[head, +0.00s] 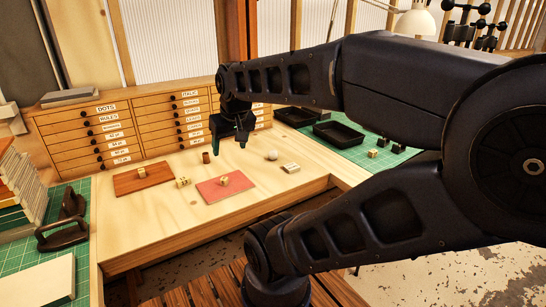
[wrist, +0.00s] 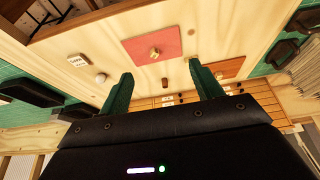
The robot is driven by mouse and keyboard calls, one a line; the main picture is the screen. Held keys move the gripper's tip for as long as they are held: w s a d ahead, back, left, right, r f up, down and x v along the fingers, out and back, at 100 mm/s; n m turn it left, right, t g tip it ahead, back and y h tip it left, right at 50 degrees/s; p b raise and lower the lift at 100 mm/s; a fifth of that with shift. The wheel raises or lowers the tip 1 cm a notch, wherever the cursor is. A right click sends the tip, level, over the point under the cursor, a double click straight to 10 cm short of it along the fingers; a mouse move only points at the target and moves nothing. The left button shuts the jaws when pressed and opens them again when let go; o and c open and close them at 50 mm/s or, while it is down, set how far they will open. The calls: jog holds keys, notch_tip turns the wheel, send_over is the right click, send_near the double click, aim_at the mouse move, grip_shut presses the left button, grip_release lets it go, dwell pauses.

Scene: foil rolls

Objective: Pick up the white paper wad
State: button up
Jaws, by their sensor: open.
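The white paper wad (head: 272,155) is a small pale ball on the wooden table (head: 150,235), right of the pink mat in the head view. In the wrist view the wad (wrist: 101,78) lies left of the fingers, outside the gap between them. My gripper (head: 229,147) points down over the back of the table, left of the wad in the head view. It is open and empty. Its two green fingers (wrist: 161,70) show spread apart in the wrist view. The wad is fully visible in both views.
A pink mat (head: 211,194) and a brown board (head: 128,184) bear small brass-coloured pieces. A brown cylinder (head: 205,157) stands near my gripper. A pale labelled block (head: 291,168) lies close to the wad. Wooden drawers (head: 72,140) line the back. Black trays (head: 338,134) stand right.

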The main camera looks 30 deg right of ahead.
jog(key=m+g+h, duration=0.1)
jog(key=m+g, duration=0.4)
jog(key=m, duration=1.9)
send_over(273, 151)
jog(key=a, duration=0.2)
notch_tip(273, 151, down, 14)
jog(key=f, duration=0.1)
jog(key=shift+g+h, duration=0.3)
jog(key=f, duration=0.3)
jog(key=d+f, duration=0.1)
jog(key=shift+s+f, duration=0.35)
jog(key=shift+w+d+f, duration=0.1)
jog(key=shift+d+f, duration=0.15)
jog(key=shift+f, duration=1.15)
jog(key=shift+w+d+f, duration=0.1)
jog(key=shift+d+f, duration=0.1)
jog(key=shift+f, duration=1.15)
jog(key=c, duration=1.1)
